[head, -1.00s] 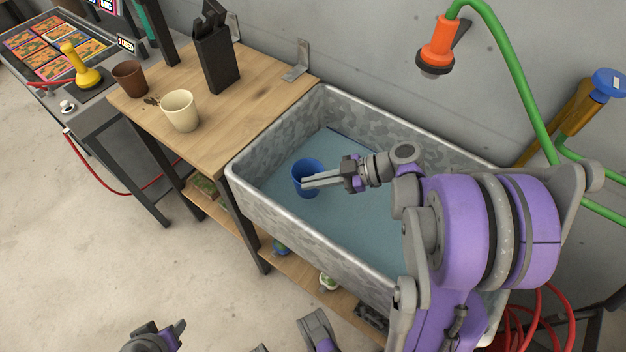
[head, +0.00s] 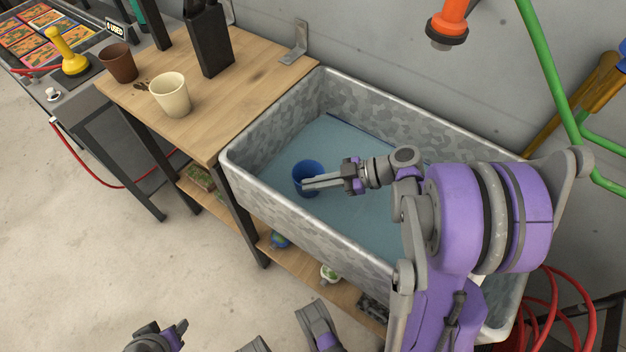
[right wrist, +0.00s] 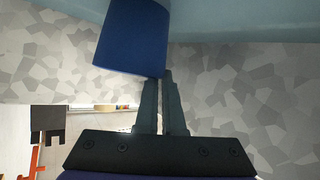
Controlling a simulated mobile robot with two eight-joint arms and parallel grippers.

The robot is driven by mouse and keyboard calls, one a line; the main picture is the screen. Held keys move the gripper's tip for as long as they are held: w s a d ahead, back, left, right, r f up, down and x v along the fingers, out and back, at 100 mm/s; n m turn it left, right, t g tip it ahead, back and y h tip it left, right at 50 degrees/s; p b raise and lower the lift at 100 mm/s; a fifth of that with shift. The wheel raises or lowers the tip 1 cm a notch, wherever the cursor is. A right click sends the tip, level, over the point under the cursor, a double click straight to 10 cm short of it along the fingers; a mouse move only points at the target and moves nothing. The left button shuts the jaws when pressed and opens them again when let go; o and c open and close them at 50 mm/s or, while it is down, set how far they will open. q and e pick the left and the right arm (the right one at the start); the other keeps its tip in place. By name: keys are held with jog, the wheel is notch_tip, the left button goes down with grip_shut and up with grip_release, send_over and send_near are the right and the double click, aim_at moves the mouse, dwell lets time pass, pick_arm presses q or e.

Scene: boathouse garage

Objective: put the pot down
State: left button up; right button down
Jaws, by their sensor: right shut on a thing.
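The blue pot (head: 308,172) is inside the grey mottled trough (head: 285,213), near its left end. My right gripper (head: 306,184) is shut on the pot's near side. In the right wrist view the fingers (right wrist: 160,105) meet the edge of the pot (right wrist: 132,38), which is cut off by the top of the picture. I cannot tell whether the pot touches the blue surface (head: 285,160) in the trough. My left gripper (head: 172,337) is partly in view at the bottom edge; its jaws are unclear.
A wooden table (head: 247,65) adjoins the trough's left end. It holds a cream pot (head: 171,97), a brown pot (head: 118,65) and a black holder (head: 208,42). Red hose (head: 545,310) lies lower right.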

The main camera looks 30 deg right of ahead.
jog(key=shift+f, duration=0.25)
dwell(0.4)
jog(key=c, duration=1)
grip_release()
jog(key=shift+o, duration=0.2)
jog(key=p+v, duration=0.1)
jog(key=v, duration=1)
jog(key=shift+p, duration=0.35)
jog(key=shift+a, duration=0.1)
grip_shut()
